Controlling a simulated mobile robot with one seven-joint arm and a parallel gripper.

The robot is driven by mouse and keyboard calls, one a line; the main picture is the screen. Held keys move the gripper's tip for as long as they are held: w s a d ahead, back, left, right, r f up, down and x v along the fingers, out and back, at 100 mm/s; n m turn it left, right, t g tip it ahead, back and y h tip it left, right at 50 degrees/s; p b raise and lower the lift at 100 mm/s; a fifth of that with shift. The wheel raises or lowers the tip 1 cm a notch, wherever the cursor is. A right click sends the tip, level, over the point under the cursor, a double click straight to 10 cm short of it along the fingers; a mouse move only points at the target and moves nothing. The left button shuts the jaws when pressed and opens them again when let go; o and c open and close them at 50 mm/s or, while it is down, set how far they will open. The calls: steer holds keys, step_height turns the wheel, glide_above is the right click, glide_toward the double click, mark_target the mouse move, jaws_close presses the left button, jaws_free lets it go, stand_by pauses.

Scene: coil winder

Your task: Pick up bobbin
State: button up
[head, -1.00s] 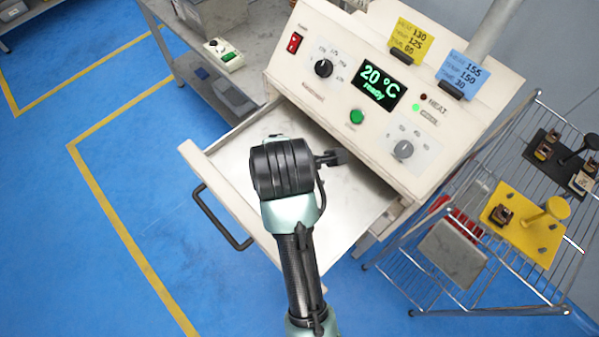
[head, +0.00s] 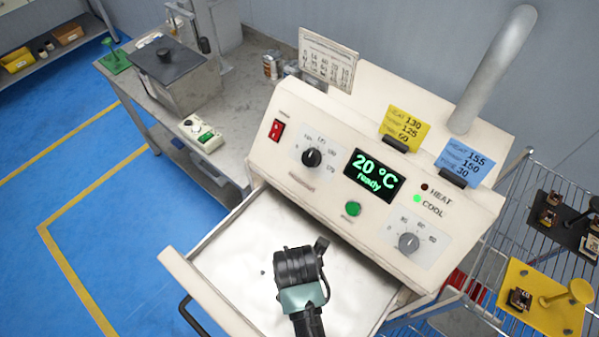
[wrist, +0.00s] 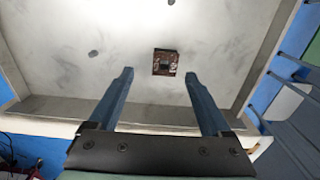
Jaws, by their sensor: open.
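In the wrist view a small square brown bobbin (wrist: 165,62) with a dark centre lies on the drawer's pale floor. My gripper (wrist: 159,76) is open and empty. Its two blue fingers point toward the drawer floor, and the bobbin shows just beyond the fingertips, between their lines. How far the fingers are above it I cannot tell. In the head view my wrist (head: 298,268) is over the open drawer (head: 225,262) and hides the fingers. The bobbin does not show there.
The oven panel (head: 352,175) reads 20 °C, ready, and stands behind the drawer. A wire rack at right holds a yellow plate (head: 535,308) and a black plate (head: 570,235) with bobbins. A small dark spot (wrist: 92,54) is on the drawer floor.

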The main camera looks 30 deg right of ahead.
steer(key=shift+s+f, duration=0.15)
steer(key=shift+f, duration=0.3)
steer(key=shift+s+d+f+p, duration=0.1)
steer(key=shift+f+p, duration=0.15)
steer(key=shift+f, duration=0.95)
steer(key=shift+s+d+f+p, duration=0.1)
steer(key=shift+f+p, duration=0.1)
steer(key=shift+f, duration=0.95)
jaws_close()
